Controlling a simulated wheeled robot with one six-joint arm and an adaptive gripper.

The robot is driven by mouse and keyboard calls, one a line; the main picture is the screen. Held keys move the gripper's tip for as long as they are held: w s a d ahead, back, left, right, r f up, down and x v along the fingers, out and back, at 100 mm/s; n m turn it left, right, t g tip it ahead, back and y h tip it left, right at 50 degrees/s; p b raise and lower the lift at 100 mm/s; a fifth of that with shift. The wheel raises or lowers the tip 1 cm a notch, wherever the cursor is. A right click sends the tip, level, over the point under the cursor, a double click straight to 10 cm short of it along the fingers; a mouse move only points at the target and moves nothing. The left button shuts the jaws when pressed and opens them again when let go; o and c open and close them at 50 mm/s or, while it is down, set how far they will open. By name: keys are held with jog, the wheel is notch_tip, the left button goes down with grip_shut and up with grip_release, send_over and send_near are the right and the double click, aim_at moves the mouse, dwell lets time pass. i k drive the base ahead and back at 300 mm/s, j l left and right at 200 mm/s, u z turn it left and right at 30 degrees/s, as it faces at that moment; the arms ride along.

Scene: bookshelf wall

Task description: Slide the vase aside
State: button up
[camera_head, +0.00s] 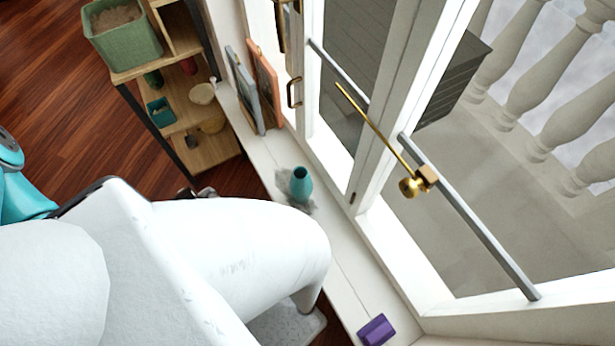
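A small teal vase (301,185) stands upright on the white window sill (345,265), with its dark mouth showing at the top. A grey patch, which may be a shadow, lies on the sill around its foot. My white arm fills the lower left and its bend comes close below the vase in the picture. Small dark metal parts, probably of my gripper (197,193), peek out above the arm, left of the vase and apart from it. The rest of the gripper is hidden behind the arm, so its fingers cannot be made out.
A purple object (376,330) lies lower on the sill. Framed pictures (255,88) lean at its far end. A wooden shelf (205,150) with a green basket (122,32) stands at upper left. Window frames with a brass handle (413,186) border the sill's right side.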

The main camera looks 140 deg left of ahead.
aim_at(301, 186)
jog(key=i+l+u, duration=0.15)
jog(key=u, duration=0.25)
jog(key=i+l+u, duration=0.1)
jog(key=u, duration=0.35)
jog(key=l+u, duration=0.4)
jog(key=i+l+u, duration=0.1)
jog(key=l+u, duration=0.15)
jog(key=u, duration=0.2)
jog(key=l+u, duration=0.3)
jog(key=u, duration=0.2)
jog(key=i+l+u, duration=0.1)
jog(key=l+u, duration=0.6)
jog(key=u, duration=0.3)
jog(key=k+l+u, duration=0.15)
jog(key=l+u, duration=0.15)
jog(key=u, duration=0.2)
jog(key=k+l+u, duration=0.15)
jog(key=u, duration=0.35)
jog(key=z, duration=0.15)
